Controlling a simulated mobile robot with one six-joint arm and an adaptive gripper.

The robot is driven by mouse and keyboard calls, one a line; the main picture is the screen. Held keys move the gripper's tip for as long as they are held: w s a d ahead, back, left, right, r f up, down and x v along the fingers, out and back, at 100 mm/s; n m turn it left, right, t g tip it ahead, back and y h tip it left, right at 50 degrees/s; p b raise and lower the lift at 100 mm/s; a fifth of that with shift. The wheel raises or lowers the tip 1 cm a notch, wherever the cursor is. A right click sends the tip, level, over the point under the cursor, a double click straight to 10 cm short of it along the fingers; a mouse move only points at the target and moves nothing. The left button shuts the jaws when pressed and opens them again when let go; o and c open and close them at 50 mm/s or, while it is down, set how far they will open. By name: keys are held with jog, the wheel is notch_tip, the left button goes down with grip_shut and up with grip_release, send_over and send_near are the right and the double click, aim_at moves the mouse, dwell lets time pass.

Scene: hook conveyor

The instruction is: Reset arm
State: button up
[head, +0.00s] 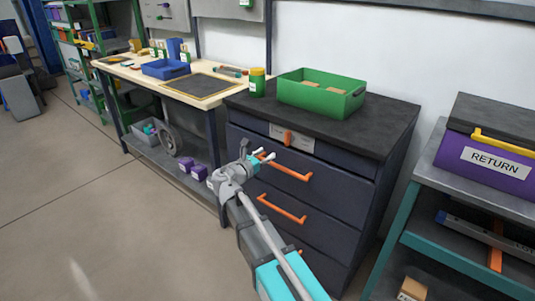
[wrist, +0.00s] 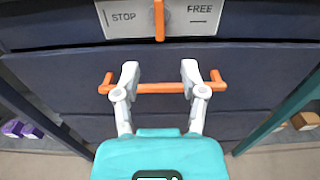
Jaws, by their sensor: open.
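My arm reaches up from the bottom of the head view. My gripper (head: 267,156) is in front of the dark drawer cabinet (head: 342,160), by its upper orange handle (head: 286,168). In the wrist view my gripper (wrist: 160,72) is open, its two pale fingers spread with nothing held between them. The orange handle (wrist: 160,88) runs across behind the fingers; I cannot tell whether they touch it. Above it is a plate (wrist: 115,18) marked STOP and FREE, with an orange lever (wrist: 159,20) upright between the words.
A green bin (head: 320,98) and a green-yellow can (head: 257,83) stand on the cabinet. A workbench (head: 205,87) with a blue tray (head: 166,69) is to the left. A teal-framed shelf with a purple RETURN box (head: 486,163) is close on the right. Open floor (head: 90,210) lies left.

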jog(key=s+d+f+m+g+y, duration=0.3)
jog(key=s+d+f+m+g, duration=0.55)
jog(key=d+f+m, duration=0.35)
jog(key=s+d+f+m+g+y, duration=0.1)
jog(key=s+f+m+g+y, duration=0.15)
jog(key=s+m+y, duration=0.4)
jog(key=s+d+f+m+g+y, duration=0.1)
jog(key=s+f+m+g+y, duration=0.2)
jog(key=s+m, duration=0.6)
notch_tip(320, 180, up, 26)
jog(key=p, duration=2.7)
jog(key=shift+w+a+t, duration=0.2)
jog(key=shift+t, duration=0.1)
jog(key=shift+f+h, duration=0.15)
jog(key=shift+h, duration=0.1)
